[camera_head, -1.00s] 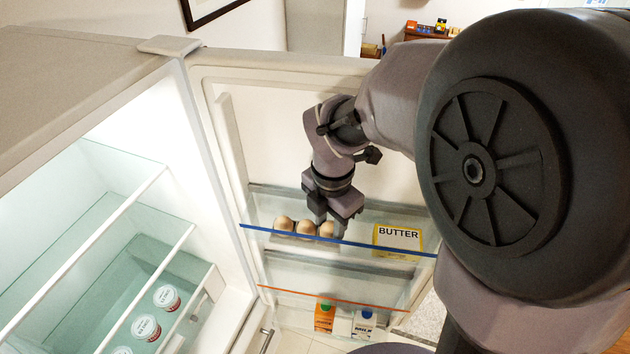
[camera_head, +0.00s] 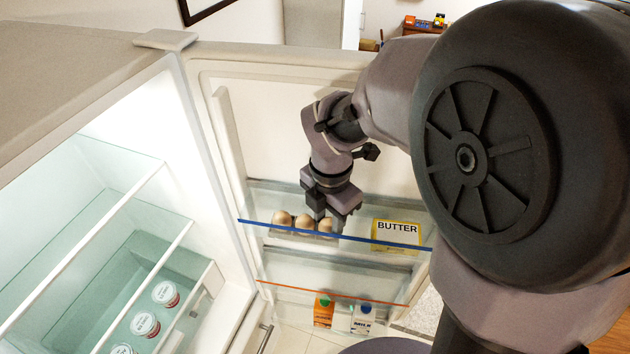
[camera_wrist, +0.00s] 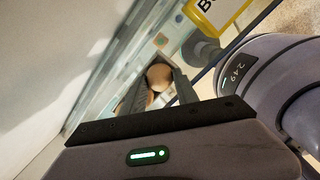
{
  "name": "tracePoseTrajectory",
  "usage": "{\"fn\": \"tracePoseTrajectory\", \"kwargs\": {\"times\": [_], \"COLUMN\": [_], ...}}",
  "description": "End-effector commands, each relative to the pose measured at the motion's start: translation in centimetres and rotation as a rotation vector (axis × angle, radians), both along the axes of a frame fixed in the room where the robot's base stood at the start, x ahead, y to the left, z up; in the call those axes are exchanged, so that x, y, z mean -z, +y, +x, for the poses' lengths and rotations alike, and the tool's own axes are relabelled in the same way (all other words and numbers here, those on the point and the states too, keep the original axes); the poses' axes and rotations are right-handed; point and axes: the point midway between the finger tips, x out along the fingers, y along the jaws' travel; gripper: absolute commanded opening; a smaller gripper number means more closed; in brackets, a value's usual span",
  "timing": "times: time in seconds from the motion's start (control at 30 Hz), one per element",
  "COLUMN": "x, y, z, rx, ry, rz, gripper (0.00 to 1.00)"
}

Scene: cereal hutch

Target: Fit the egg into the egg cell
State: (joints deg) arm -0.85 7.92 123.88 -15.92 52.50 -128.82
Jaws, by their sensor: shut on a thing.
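Brown eggs stand in a row in an egg holder (camera_head: 290,233) on the upper door shelf of the open fridge. The left egg (camera_head: 282,218) and the middle egg (camera_head: 305,220) sit clear of my gripper. My gripper (camera_head: 328,226) points down at the right end of the row and is shut on the right egg (camera_head: 325,226). In the wrist view that egg (camera_wrist: 159,76) shows between the two fingers (camera_wrist: 157,92). Its lower part and the cell under it are hidden, so I cannot tell whether it is seated.
A yellow and white butter pack (camera_head: 397,234) stands right of the gripper on the same shelf. A blue front rail (camera_head: 270,226) runs before the eggs. An orange carton (camera_head: 324,311) and a milk carton (camera_head: 363,318) stand on the lower shelf. Lidded cups (camera_head: 146,326) are inside the fridge at left.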

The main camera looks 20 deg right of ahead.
Motion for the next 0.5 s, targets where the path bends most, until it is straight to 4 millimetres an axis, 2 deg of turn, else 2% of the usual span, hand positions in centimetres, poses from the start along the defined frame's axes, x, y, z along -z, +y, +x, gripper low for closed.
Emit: {"fn": "tracePoseTrajectory", "kwargs": {"times": [0.33, 0.37, 0.47, 0.5], "x": [0.12, 0.12, 0.13, 0.14], "y": [0.0, 0.0, 0.0, -0.01], "z": [0.01, 0.01, -0.02, -0.03], "rx": [0.0, 0.0, 0.0, 0.0], "ry": [0.0, 0.0, 0.001, 0.001], "rz": [0.0, 0.0, 0.0, 0.0], "gripper": [0.17, 0.42, 0.61, 0.61]}}
